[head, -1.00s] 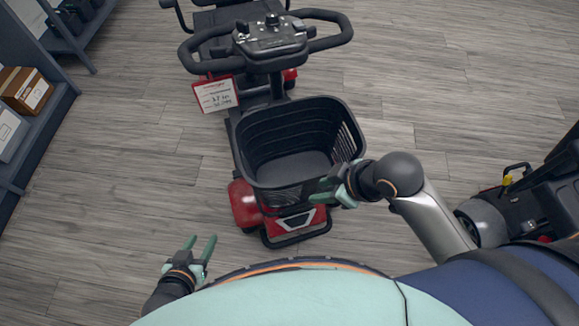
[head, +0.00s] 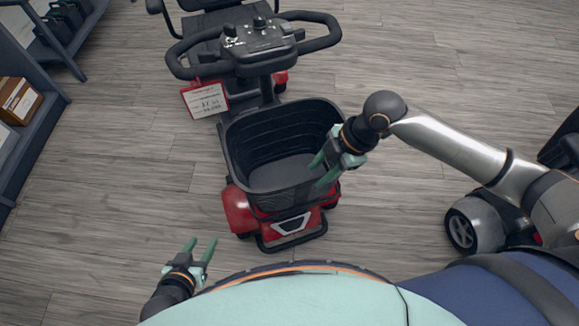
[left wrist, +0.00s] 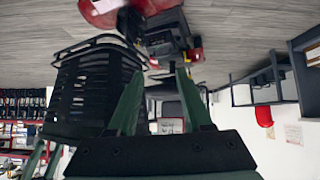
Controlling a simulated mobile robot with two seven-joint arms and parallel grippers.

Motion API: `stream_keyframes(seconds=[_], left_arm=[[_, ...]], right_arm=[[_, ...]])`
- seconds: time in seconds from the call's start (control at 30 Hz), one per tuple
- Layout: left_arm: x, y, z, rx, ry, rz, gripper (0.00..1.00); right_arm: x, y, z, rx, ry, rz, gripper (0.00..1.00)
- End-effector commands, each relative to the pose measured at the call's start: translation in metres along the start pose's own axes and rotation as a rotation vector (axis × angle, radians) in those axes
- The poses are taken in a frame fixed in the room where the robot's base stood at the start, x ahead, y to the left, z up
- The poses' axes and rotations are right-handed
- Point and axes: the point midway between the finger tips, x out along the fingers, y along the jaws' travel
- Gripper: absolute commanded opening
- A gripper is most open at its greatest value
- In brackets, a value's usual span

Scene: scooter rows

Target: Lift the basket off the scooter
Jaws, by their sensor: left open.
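The black slatted basket (head: 275,145) sits upright on the front of the red mobility scooter (head: 240,208), below its handlebar. In the left wrist view, upside down, the basket (left wrist: 88,92) shows left of my fingers. My right gripper (head: 322,169) is open, over the basket's near right corner and partly hiding it; I cannot tell whether it touches the rim. My left gripper (head: 201,246) is open and empty, low in front of the scooter and left of it, apart from the basket. Its fingers also show in the left wrist view (left wrist: 158,90).
A red-edged price tag (head: 205,100) hangs by the scooter's handlebar (head: 255,45). Shelving (head: 45,95) with a brown box (head: 18,100) stands at the left. Another scooter's wheel (head: 473,225) is at the right. The floor between the shelving and the red scooter is clear.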

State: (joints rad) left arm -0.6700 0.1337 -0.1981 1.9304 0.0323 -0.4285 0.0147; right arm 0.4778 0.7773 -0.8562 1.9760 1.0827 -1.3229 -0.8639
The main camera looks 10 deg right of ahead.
Motion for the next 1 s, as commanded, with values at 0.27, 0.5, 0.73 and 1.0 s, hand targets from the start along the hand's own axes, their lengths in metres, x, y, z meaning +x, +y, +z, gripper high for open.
stream_keyframes(seconds=[0.27,0.5,0.73,1.0], left_arm=[[0.002,0.006,-0.004,0.002,0.008,0.014,0.5],[0.007,0.006,-0.004,0.004,0.012,0.015,0.5],[0.009,0.006,-0.008,0.006,0.019,0.017,0.5],[0.008,0.007,-0.008,0.006,0.018,0.018,0.5]], right_arm=[[0.027,0.0,0.001,0.002,0.001,0.0,0.4],[0.062,0.002,0.004,0.001,0.002,0.0,0.4],[0.073,0.002,0.005,0.0,-0.001,0.002,0.4],[0.072,0.002,0.005,0.0,-0.001,0.002,0.4]])
